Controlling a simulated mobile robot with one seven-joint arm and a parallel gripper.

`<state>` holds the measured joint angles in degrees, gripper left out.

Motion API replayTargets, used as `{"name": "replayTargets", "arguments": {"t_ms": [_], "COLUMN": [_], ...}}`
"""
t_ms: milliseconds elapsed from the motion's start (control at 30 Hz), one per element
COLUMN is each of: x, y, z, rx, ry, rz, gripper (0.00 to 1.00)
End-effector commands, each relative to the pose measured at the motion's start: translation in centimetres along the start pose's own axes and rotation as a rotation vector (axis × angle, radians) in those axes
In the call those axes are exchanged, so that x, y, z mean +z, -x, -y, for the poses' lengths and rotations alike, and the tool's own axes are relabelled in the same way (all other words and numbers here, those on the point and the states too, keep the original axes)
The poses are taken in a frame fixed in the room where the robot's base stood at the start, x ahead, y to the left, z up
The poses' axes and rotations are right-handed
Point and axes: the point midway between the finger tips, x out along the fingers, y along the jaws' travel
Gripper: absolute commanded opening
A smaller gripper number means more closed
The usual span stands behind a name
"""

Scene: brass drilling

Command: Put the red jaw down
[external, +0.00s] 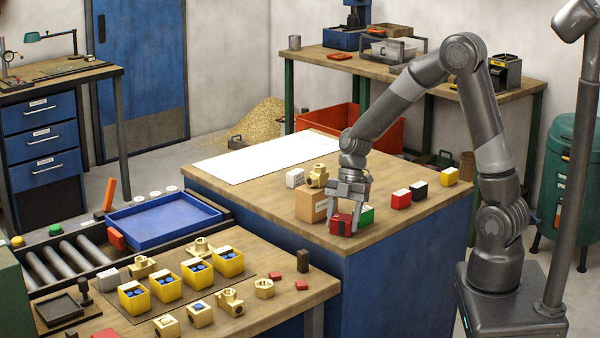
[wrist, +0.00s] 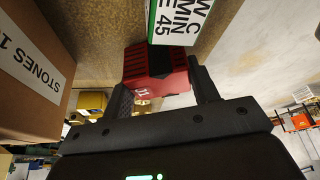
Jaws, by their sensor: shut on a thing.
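My gripper (external: 346,214) is shut on a red jaw (external: 341,225), a red block with a dark face. In the external view the jaw is low over the front part of the blue bench's wooden top (external: 385,221); I cannot tell whether it touches the wood. In the wrist view the red jaw (wrist: 157,72) sits between the two dark fingers of my gripper (wrist: 164,86), with ribbed upper faces and pale marks. A green and white labelled box (wrist: 180,20) is right by it; its green side (external: 367,216) shows behind my gripper in the external view.
Red (external: 401,200), black (external: 419,190) and yellow (external: 449,176) blocks stand to the right. A white sheet (external: 265,158) lies behind.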

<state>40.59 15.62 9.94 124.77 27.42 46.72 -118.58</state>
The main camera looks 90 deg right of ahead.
Motion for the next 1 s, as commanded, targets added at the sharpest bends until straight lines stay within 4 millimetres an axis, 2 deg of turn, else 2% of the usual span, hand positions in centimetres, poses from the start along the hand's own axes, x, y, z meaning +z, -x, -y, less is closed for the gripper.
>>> {"name": "replayTargets", "arguments": {"t_ms": [333,367,600,867,1000], "x": [0.2,0.2,0.2,0.2,0.1], "y": [-0.4,-0.5,-0.4,-0.3,0.8], "z": [0.0,0.0,0.0,0.0,-0.1], "rx": [0.001,0.000,0.001,0.001,0.004], "ry": [0.000,0.000,0.001,0.001,0.001], "rz": [0.000,0.000,0.000,0.000,0.001], "gripper": [0.22,0.55,0.75,0.76,0.76]}}
